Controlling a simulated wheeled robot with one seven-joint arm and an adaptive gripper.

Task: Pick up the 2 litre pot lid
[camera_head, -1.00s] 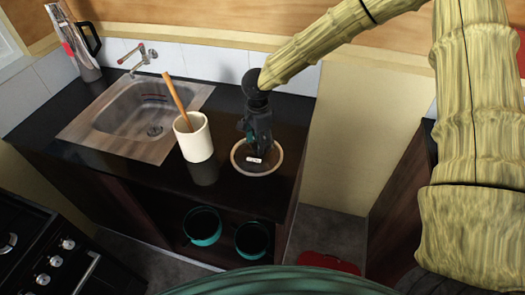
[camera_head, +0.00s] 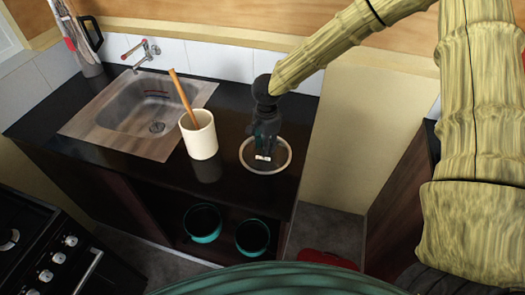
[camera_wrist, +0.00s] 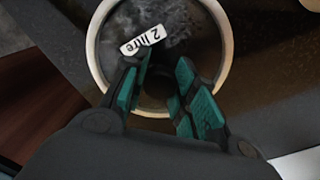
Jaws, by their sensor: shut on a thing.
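The 2 litre pot lid (camera_head: 287,160) is a round dark disc with a pale rim, at the right end of the black counter. In the wrist view the lid (camera_wrist: 226,50) fills the top middle, with a white "2 litre" label (camera_wrist: 143,40) on it. My gripper (camera_head: 264,152) points down over the middle of the lid. In the wrist view its teal-padded fingers (camera_wrist: 160,92) are on either side of the lid's dark central knob, shut on it. The knob is mostly hidden between the fingers. I cannot tell whether the lid touches the counter.
A white cup (camera_head: 199,136) holding a wooden utensil (camera_head: 181,92) stands left of the lid. A sink (camera_head: 140,112) with a tap (camera_head: 146,52) lies further left. Two teal pots (camera_head: 203,222) sit on the shelf below. The counter's right edge is close to the lid.

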